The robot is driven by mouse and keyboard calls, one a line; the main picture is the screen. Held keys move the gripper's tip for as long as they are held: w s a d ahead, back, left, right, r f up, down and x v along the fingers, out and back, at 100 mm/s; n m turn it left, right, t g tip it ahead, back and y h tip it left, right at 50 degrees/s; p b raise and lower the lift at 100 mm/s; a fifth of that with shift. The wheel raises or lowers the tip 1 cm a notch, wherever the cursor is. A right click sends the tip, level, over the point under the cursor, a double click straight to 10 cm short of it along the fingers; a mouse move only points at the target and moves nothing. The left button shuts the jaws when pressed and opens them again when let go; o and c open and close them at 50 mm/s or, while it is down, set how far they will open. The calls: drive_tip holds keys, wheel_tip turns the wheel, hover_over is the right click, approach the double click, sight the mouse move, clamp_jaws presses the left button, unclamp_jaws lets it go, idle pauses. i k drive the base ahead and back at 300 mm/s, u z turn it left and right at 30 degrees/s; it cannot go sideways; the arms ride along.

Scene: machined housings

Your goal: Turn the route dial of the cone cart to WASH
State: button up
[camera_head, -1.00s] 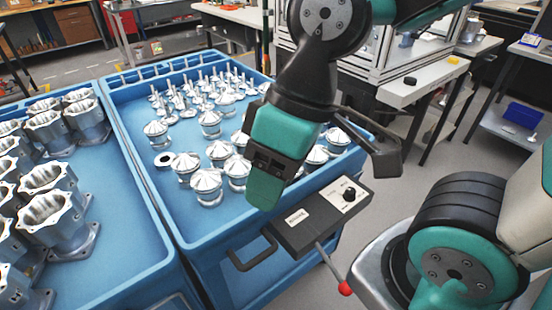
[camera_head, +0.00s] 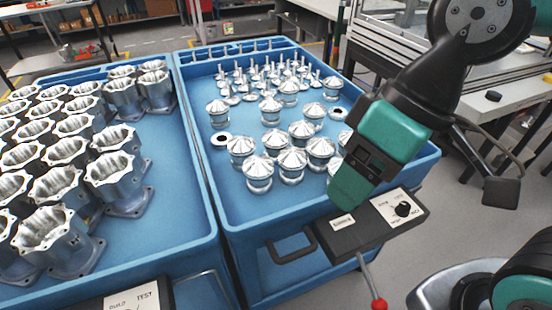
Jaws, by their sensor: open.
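The cone cart (camera_head: 228,205) is the blue tray cart in the middle, with shiny cone-topped parts in it. A dark panel (camera_head: 362,236) sits on its front right edge. The route dial (camera_head: 403,209) is a black round knob on a white plate at the panel's right, with small labels around it. The labels and its pointer are too small to read surely. My gripper (camera_head: 352,182), teal and dark, hangs above the cart's front right corner, up and left of the dial and apart from it. It is open and empty; the gap between its fingers is hard to see.
A lever with a red knob (camera_head: 379,306) sticks out below the panel, beside a dark handle (camera_head: 292,248). Another blue cart (camera_head: 170,235) with metal housings stands close at left, its own labelled panel (camera_head: 130,300) at the bottom edge.

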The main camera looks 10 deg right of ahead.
sight(402, 209)
drive_tip(key=z, duration=1.05)
drive_tip(key=k, duration=0.55)
drive_tip(key=u, duration=0.25)
drive_tip(key=i, duration=0.5)
drive_tip(key=z, duration=0.05)
